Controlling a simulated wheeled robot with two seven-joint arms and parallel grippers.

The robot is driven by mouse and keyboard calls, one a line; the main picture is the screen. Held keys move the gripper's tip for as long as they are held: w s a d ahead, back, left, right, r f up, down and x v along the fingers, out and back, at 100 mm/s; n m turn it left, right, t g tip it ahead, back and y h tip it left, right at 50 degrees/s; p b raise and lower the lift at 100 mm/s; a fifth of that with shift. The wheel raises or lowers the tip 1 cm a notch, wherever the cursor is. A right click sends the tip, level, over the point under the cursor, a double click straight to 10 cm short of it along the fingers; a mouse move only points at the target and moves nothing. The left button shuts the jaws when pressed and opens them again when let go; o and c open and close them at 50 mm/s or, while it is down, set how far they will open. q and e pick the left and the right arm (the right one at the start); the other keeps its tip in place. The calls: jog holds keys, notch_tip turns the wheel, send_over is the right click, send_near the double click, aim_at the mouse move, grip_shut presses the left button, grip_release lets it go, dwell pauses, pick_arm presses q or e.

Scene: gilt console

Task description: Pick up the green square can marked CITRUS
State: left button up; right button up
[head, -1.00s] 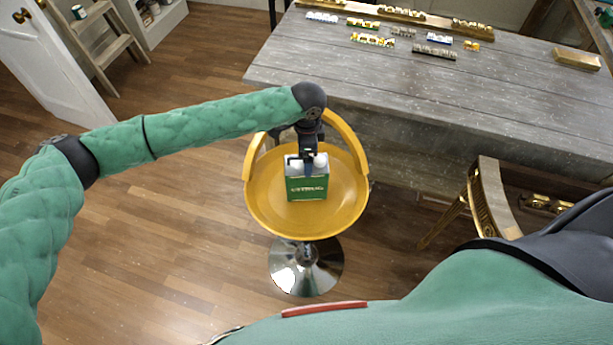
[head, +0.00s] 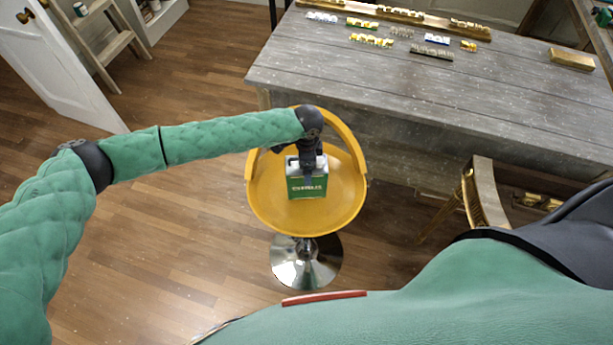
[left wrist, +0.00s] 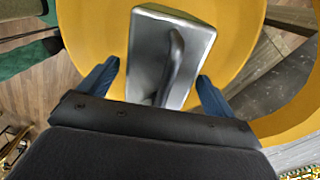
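The green square can (head: 307,187) stands upright on the seat of a yellow round chair (head: 268,212). Its front carries white lettering, hard to read now. In the left wrist view its grey metal top with a raised handle (left wrist: 168,60) fills the space ahead of the fingers. My left gripper (left wrist: 157,88) is open above the can, one blue finger on each side of the top, with gaps at both sides. In the head view my left gripper (head: 308,168) hides part of the can's top. My right gripper is not in view.
A grey wooden table (head: 360,75) stands behind the chair, with several small decorated pieces and a gold bar (head: 571,59) on it. A gilt chair (head: 480,195) is at right. A ladder (head: 115,45) and a white door (head: 60,70) are at left. The left floor is clear.

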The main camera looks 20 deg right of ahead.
pick_arm(q)
jog(key=shift+r, duration=0.1)
grip_shut()
